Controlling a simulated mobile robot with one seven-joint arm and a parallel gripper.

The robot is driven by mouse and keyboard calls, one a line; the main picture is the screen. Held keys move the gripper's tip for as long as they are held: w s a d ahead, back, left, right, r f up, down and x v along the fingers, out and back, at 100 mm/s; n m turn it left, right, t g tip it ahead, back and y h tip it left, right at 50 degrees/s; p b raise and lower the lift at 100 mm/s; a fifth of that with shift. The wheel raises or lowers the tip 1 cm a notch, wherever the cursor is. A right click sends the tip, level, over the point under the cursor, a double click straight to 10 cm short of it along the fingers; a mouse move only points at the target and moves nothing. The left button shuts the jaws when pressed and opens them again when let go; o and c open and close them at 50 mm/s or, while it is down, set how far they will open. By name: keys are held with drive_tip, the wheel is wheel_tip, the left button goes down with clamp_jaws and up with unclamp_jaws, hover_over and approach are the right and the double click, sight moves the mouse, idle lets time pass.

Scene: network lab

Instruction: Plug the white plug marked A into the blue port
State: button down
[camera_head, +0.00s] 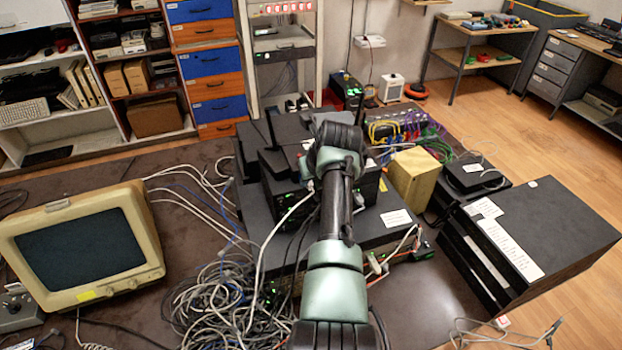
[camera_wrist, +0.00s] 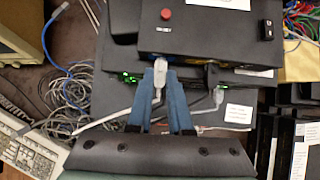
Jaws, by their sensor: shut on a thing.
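My gripper (camera_wrist: 160,74) shows in the wrist view, its two blue fingers shut on a white plug (camera_wrist: 160,68). The plug points away from me at the front edge of a black device box. A white cable trails back from it between the fingers and off to the left. No letter is readable on the plug. I cannot tell whether its tip touches the box. In the head view my arm hides the gripper's fingers.
The black box has a red button (camera_wrist: 166,13) on top. Another pale plug (camera_wrist: 218,96) is on a cable to the right. Tangled cables (camera_head: 225,300) lie left of the stack, beside a beige monitor (camera_head: 85,245). A yellowish box (camera_head: 416,178) and black cabinet (camera_head: 535,240) stand right.

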drive_tip(key=shift+w+a+b, duration=0.1)
drive_tip(key=shift+w+b, duration=0.1)
drive_tip(key=shift+b, duration=0.2)
drive_tip(key=c, duration=0.8)
unclamp_jaws()
drive_tip(key=shift+o, duration=0.2)
drive_tip(key=shift+r, duration=0.1)
drive_tip(key=b+v, duration=0.1)
drive_tip(key=v, duration=1.1)
drive_tip(key=shift+s+r, duration=0.25)
drive_tip(key=shift+r, duration=0.1)
